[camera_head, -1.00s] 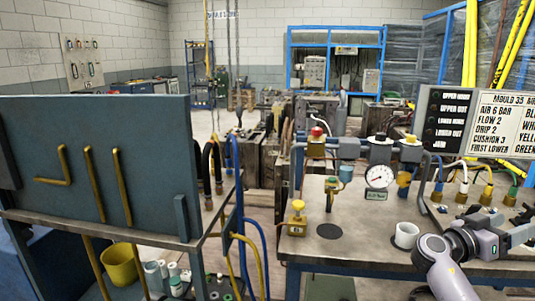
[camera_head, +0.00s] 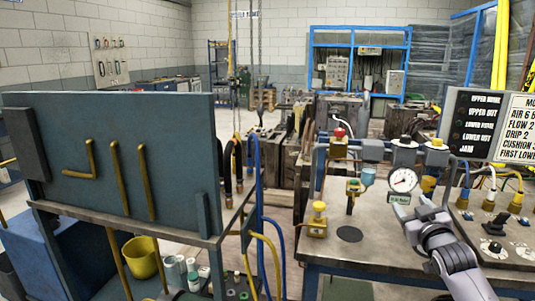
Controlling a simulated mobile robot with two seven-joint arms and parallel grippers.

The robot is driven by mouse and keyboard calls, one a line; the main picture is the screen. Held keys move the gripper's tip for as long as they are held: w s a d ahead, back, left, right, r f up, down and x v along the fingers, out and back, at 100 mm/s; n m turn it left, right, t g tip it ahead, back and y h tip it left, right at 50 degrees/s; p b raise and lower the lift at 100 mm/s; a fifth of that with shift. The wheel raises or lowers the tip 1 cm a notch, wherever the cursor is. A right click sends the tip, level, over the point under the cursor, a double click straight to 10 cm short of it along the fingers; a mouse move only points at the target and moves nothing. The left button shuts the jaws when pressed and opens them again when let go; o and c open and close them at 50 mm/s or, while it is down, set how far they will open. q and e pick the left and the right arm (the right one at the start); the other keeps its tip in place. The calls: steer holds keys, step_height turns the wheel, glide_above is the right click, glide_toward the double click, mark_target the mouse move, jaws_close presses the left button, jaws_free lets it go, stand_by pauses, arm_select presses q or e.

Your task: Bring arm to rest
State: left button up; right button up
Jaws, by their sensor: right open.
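My right arm reaches in from the lower right over the metal bench (camera_head: 330,255). My right gripper (camera_head: 421,208) is open, just below and to the right of the round pressure gauge (camera_head: 402,180). I see nothing held in it. Its wrist and forearm cover part of the bench front, and the white cup is not visible. My left gripper is not in view.
A yellow-knobbed valve (camera_head: 318,220) and a dark round disc (camera_head: 349,234) are on the bench left of my arm. A control panel with switches and connectors (camera_head: 495,245) lies to the right. A blue-grey board (camera_head: 120,160) stands at left.

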steer(key=s+a+f+g+y, duration=0.1)
steer(key=s+a+f+g, duration=0.1)
steer(key=s+a+f, duration=0.5)
steer(key=s+a+f+g+y, duration=0.25)
steer(key=s+f, duration=0.55)
steer(key=f, duration=0.6)
steer(key=s+a+f+g, duration=0.1)
steer(key=s+a+f, duration=0.1)
steer(key=s, duration=0.5)
steer(key=s+a+f+g, duration=0.1)
steer(key=s+a+f, duration=0.2)
steer(key=s, duration=0.5)
steer(key=s+a+f+g, duration=0.1)
steer(key=s+a+f, duration=0.1)
steer(key=s, duration=0.6)
steer(key=shift+a+f, duration=0.25)
steer(key=shift+f, duration=0.6)
steer(key=shift+y, duration=0.25)
